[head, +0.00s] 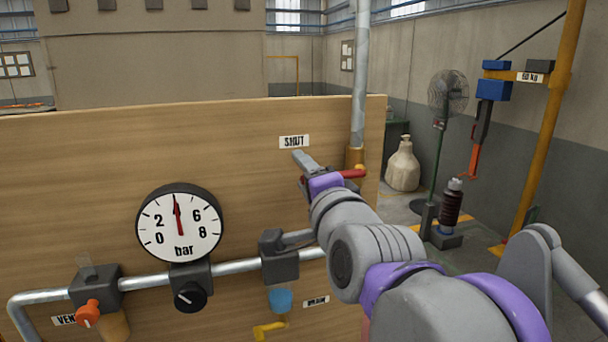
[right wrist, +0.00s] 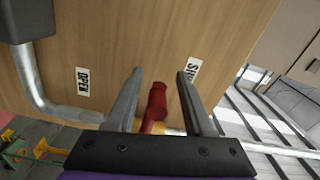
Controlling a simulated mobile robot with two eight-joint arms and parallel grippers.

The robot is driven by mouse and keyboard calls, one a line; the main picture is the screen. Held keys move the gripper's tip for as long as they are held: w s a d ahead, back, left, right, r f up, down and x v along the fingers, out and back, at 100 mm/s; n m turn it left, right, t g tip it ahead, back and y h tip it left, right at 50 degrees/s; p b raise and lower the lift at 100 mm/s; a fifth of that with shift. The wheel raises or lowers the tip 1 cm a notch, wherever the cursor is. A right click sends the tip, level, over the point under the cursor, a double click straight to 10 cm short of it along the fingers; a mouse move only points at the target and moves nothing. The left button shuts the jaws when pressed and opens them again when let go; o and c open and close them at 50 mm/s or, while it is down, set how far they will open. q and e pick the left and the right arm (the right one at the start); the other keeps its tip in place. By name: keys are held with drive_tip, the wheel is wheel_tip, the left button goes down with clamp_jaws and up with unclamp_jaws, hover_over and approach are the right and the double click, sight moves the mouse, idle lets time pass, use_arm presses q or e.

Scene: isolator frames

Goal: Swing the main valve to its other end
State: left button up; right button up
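The main valve's red lever (head: 353,173) lies roughly level at the brass fitting (head: 355,156) on the upright pipe, partly hidden behind my right gripper. The SHUT label (head: 294,141) is just above it. My right gripper (head: 303,162) is at the lever. In the right wrist view, the red lever (right wrist: 157,100) stands between the two spread fingers of my right gripper (right wrist: 158,82), with a gap visible on the right finger's side. The OPEN label (right wrist: 83,82) is at left there and the SHUT label (right wrist: 193,70) at right. My left gripper is out of view.
The wooden panel (head: 80,180) carries a pressure gauge (head: 180,223), a horizontal pipe (head: 150,281), an orange knob (head: 88,312) and a yellow handle (head: 268,330). A fan (head: 447,95) and a yellow post (head: 548,130) stand to the right, beyond the panel.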

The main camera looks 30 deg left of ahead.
drive_tip(key=b+v, duration=0.1)
drive_tip(key=v, duration=0.9)
drive_tip(key=shift+s+d, duration=0.25)
drive_tip(key=shift+d, duration=0.05)
drive_tip(key=w+d+f+n+g+h, duration=0.1)
drive_tip(key=w+d+f+h, duration=0.15)
drive_tip(key=d+f, duration=0.55)
drive_tip(key=w+d+f+n+h+p, duration=0.1)
drive_tip(key=d+f+h, duration=0.3)
drive_tip(key=f, duration=0.6)
drive_tip(key=w+d+f+n+g+h, duration=0.1)
drive_tip(key=d+f+n+h, duration=0.1)
drive_tip(key=d+f, duration=0.65)
drive_tip(key=s+d+f+n+g+h, duration=0.1)
drive_tip(key=s+d+f+g+h, duration=0.1)
drive_tip(key=s+d+f, duration=0.4)
drive_tip(key=s+d+f+n+g+h, duration=0.1)
drive_tip(key=s+d+f+g+h, duration=0.1)
drive_tip(key=s+d+f, duration=0.4)
drive_tip(key=d+f+h, duration=0.1)
drive_tip(key=d+f, duration=0.3)
drive_tip(key=f, duration=0.5)
drive_tip(key=shift+d+f+p, duration=0.25)
drive_tip(key=shift+d+p, duration=0.1)
